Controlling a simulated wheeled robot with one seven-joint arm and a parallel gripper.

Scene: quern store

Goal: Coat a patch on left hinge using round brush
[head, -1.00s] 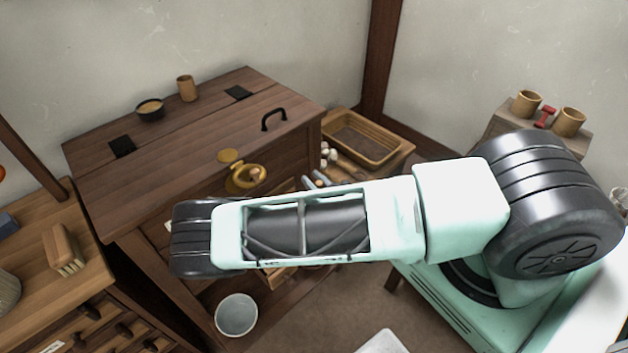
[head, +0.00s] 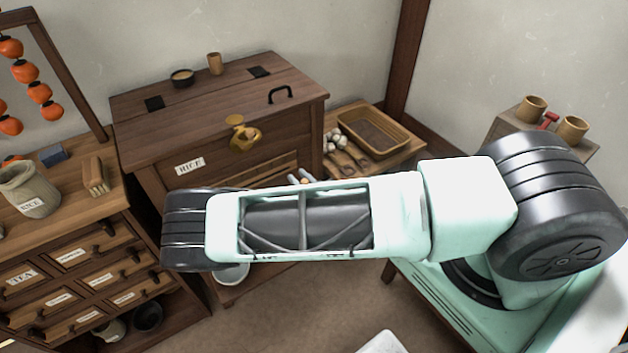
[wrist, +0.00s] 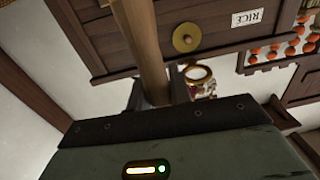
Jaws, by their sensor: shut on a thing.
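The rice chest (head: 215,120) stands against the back wall with its lid down. The left hinge (head: 154,103) and right hinge (head: 259,72) are flat black plates at the back of its top, both bare to view. My gripper (wrist: 157,97) is shut on a wooden handle, which I take to be the round brush (wrist: 146,40); its bristles are not in view. In the wrist view the handle crosses in front of the chest's front, near the RICE label (wrist: 247,17). In the head view my arm hides most of the gripper, well away from the left hinge.
A dark bowl (head: 182,77) and a wooden cup (head: 215,64) stand on the chest top near the hinges. A drawer cabinet (head: 75,270) stands left; a low table with a tray (head: 373,133) right.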

